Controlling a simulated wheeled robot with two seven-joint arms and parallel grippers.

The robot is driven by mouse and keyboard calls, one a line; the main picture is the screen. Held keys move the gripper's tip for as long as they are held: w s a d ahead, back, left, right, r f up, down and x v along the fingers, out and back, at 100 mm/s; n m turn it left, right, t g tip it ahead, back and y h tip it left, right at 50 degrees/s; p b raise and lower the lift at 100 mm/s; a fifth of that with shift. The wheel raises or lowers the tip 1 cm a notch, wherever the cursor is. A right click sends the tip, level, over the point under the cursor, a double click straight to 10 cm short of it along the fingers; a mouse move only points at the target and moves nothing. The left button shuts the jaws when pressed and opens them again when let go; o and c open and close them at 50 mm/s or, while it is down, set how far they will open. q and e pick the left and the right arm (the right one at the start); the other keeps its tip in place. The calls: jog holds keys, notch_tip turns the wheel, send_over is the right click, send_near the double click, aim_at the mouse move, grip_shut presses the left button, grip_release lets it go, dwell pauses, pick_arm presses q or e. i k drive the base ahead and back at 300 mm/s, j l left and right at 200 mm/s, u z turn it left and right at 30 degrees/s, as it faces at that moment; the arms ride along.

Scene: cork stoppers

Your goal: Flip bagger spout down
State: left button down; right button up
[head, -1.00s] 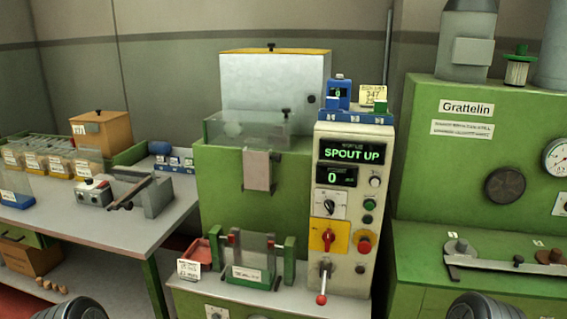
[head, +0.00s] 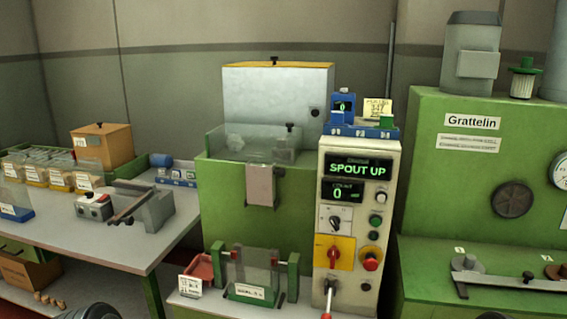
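The green bagger (head: 215,205) stands in the middle, with its pinkish-grey spout flap (head: 261,185) hanging on the front below a clear hopper (head: 262,143). Its control panel (head: 357,215) has a display (head: 357,169) reading "SPOUT UP" and a counter (head: 350,190) showing 0. A lever (head: 328,299) with a red end sits at the bottom of the panel, its lower tip near the picture's edge. A clear bag holder with green posts (head: 292,277) stands under the spout. Neither gripper shows; only dark rounded parts, probably of my arms, edge in at the bottom.
A yellow plate with a red rotary switch (head: 334,253) and a red button (head: 371,262) sit above the lever. The green Grattelin machine (head: 450,190) stands close on the right. A grey bench (head: 110,240) with cork bins and a clamp device is on the left.

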aim_at(260, 181)
jog(key=i+j+z, duration=0.2)
jog(key=z, duration=0.15)
jog(key=i+j+z, duration=0.55)
jog(key=z, duration=0.15)
jog(key=j, duration=0.1)
